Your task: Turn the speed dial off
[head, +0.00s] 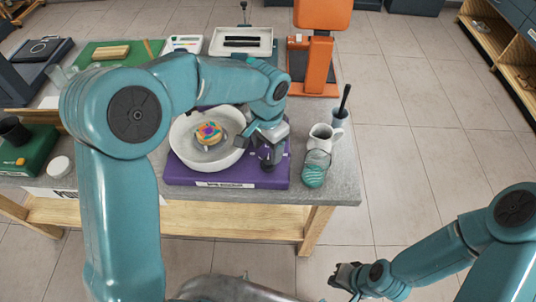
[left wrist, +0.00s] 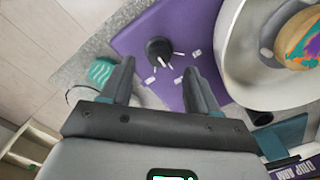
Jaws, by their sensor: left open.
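The speed dial (left wrist: 158,48) is a round black knob with a white pointer line on the purple base (left wrist: 135,38) of a pottery wheel. Several white marks lie around it. In the left wrist view the pointer is toward the lower right, near the marks. My left gripper (left wrist: 160,70) is open, its two fingers on either side of the dial in the picture, with nothing between them. Whether they touch it I cannot tell. In the head view the left gripper (head: 258,146) is over the purple base's right side and hides much of the dial. My right gripper (head: 345,277) is low, away from the table; its jaws are unclear.
The white wheel basin (head: 183,151) holds a multicoloured piece (head: 208,133), left of the gripper. A white mug (head: 325,133), a green-patterned item (head: 314,174) and a cup with a black-handled tool (head: 341,112) stand to the right. An orange machine (head: 314,62) stands behind.

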